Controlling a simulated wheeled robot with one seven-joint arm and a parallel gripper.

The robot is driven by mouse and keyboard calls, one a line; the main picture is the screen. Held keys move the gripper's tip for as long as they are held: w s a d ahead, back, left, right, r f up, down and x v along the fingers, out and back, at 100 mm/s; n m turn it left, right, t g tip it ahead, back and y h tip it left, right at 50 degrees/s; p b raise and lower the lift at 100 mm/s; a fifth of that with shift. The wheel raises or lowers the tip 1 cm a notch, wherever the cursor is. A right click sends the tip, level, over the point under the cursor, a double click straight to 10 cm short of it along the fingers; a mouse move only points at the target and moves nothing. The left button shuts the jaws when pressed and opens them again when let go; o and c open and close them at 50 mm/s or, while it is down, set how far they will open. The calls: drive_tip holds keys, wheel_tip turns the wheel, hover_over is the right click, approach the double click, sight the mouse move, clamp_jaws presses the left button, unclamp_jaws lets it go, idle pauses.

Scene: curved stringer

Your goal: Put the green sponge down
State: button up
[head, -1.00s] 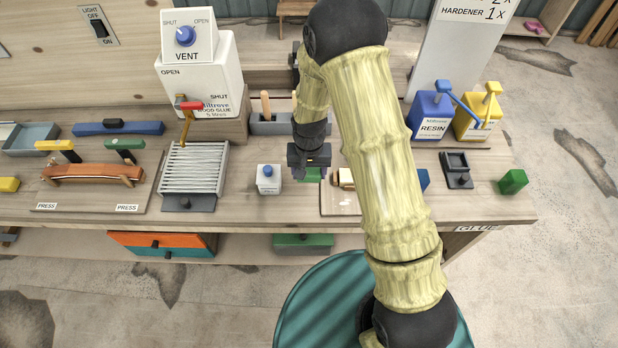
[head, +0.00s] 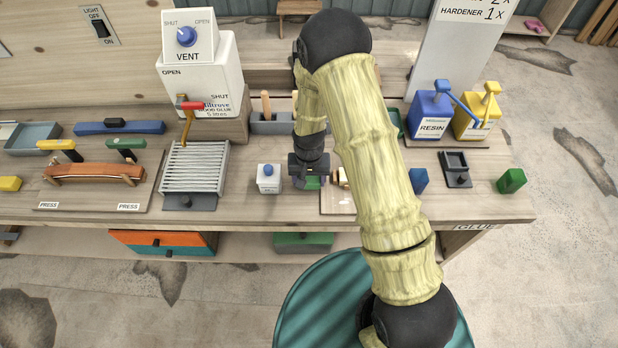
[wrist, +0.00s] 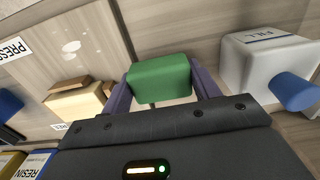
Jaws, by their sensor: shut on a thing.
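The green sponge (wrist: 160,79) is a small block held between the two fingers of my gripper (wrist: 160,90) in the wrist view. In the head view the sponge (head: 313,182) shows as a green patch under my gripper (head: 308,180), low over the workbench (head: 240,205). My gripper is shut on it, between the white box with a blue knob and a pale board. I cannot tell whether the sponge touches the bench top.
The white box with a blue knob (head: 268,178) stands close on the left. The pale board (head: 335,204) with a wooden piece lies close on the right, partly behind my arm. A dark green block (head: 511,181) sits at the bench's right. Bare bench lies in front.

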sight(309, 179)
drive_tip(key=shift+f+b, duration=0.35)
drive_tip(key=shift+f, duration=0.2)
drive_tip(key=o, duration=1)
drive_tip(key=shift+r, duration=0.1)
drive_tip(key=shift+w+r+p, duration=0.1)
drive_tip(key=shift+r+p, duration=0.3)
drive_tip(key=shift+r, duration=0.35)
wheel_tip(309, 179, up, 12)
drive_tip(key=shift+f+b, duration=0.2)
drive_tip(key=shift+b, duration=1.05)
